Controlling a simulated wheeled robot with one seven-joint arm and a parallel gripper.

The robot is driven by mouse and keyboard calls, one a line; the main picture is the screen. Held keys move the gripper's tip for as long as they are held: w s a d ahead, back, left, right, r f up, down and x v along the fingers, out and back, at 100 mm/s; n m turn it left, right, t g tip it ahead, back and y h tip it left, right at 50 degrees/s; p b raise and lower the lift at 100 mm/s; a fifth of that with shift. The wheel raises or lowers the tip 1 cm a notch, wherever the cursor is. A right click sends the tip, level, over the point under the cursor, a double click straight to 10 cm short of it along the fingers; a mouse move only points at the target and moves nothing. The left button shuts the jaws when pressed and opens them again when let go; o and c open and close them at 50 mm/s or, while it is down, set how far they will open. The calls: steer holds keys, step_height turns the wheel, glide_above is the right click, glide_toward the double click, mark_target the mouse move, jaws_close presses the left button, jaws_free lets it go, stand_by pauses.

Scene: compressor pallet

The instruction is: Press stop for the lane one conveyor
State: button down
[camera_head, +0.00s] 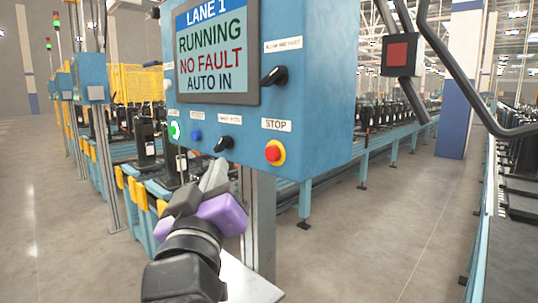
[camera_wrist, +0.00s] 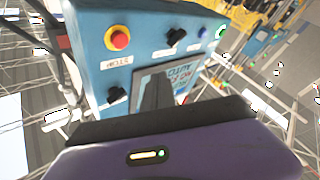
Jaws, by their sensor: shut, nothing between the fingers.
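The blue lane 1 control box (camera_head: 320,100) stands on a grey post. Its screen (camera_head: 215,60) reads "LANE 1 RUNNING NO FAULT AUTO IN". The red stop button (camera_head: 274,153) with a yellow collar sits at the lower right of its face, under a "STOP" label (camera_head: 276,125). The button also shows at the upper left of the wrist view (camera_wrist: 119,38), where the box appears upside down. My gripper (camera_head: 217,172) is shut and empty, just below the box's lower edge, left of and lower than the stop button, apart from it.
A lit green button (camera_head: 174,130), a blue button (camera_head: 196,135) and a black selector (camera_head: 224,144) line the same panel. Another black selector (camera_head: 273,76) is higher up. A black tube frame holds a red-faced box (camera_head: 397,54) at right.

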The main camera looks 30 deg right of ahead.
steer(key=shift+d, duration=0.1)
steer(key=p, duration=0.3)
glide_toward(265, 151)
steer(key=shift+w+d+r, duration=0.2)
steer(key=shift+w+r, duration=0.15)
steer(key=shift+w, duration=0.45)
steer(key=shift+w+d+r, duration=0.2)
steer(key=shift+w+r, duration=0.15)
steer(key=shift+w, duration=0.45)
steer(key=shift+w+d+r, duration=0.2)
steer(key=shift+w+r, duration=0.15)
steer(key=shift+w, duration=0.4)
steer(key=shift+d, duration=0.1)
steer(key=shift+w+d, duration=0.1)
steer(key=shift+d, duration=0.2)
steer(key=shift+w+d, duration=0.2)
steer(key=shift+d, duration=0.35)
stand_by(0.7)
steer(key=shift+a, duration=0.15)
steer(key=shift+s+a+b, duration=0.3)
steer(key=shift+a, duration=0.5)
